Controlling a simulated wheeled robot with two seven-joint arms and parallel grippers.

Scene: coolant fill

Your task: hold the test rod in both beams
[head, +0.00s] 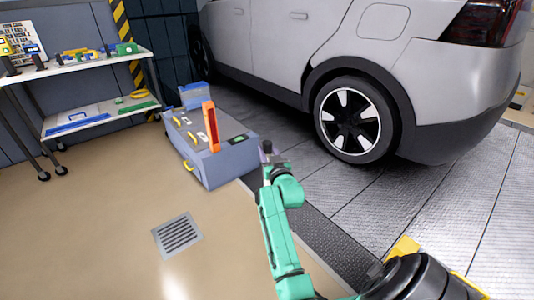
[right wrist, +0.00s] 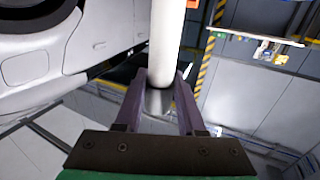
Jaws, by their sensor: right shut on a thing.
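In the right wrist view a pale, thick rod (right wrist: 167,40) stands between the two purple fingers of my right gripper (right wrist: 160,97). I take it to be the test rod. Its grey end sits between the fingers, and the gripper is shut on it. In the head view my right gripper (head: 267,147) is a small dark shape at the end of my green arm, just right of the grey cabinet; the rod is hard to make out there. No beams can be seen. My left gripper is not in view.
The low grey cabinet (head: 225,162) carries an upright orange panel (head: 210,125) and several tools. A silver car (head: 330,45) stands at the back right. A shelf cart (head: 95,118) is at the left. A floor grate (head: 177,235) lies in open floor.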

